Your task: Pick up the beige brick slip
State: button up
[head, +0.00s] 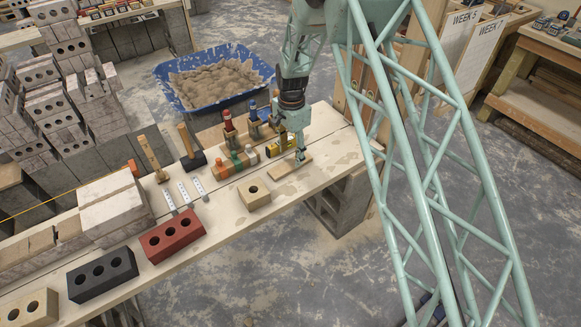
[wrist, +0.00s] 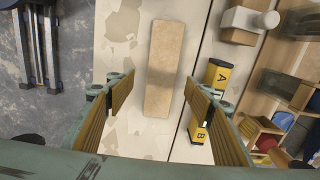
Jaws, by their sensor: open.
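The beige brick slip (wrist: 164,70) is a long, thin, flat piece lying on the pale bench top, seen in the middle of the wrist view. It also shows in the head view (head: 292,166) near the bench's right end. My gripper (wrist: 157,88) is open, with its two ribbed fingers spread on either side of the slip's near part in the picture. In the head view my gripper (head: 299,156) is right over the slip, pointing down. The fingers appear empty. I cannot tell how far above the bench the fingertips are.
A wooden organiser (wrist: 262,130) stands further right. In the head view, a beige one-hole block (head: 256,197) sits nearby, with red (head: 172,238) and black (head: 103,275) bricks further left.

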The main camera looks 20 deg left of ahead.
aim_at(290, 164)
jog(key=shift+f, duration=0.1)
dwell(0.3)
jog(key=shift+a+f+b, duration=0.2)
jog(key=shift+f+b, duration=0.55)
jog(key=shift+f, duration=1.8)
jog(key=shift+c, duration=0.7)
jog(key=c, duration=1)
jog(key=shift+r, duration=0.2)
jog(key=shift+r+p, duration=1.1)
jog(key=shift+r, duration=3.8)
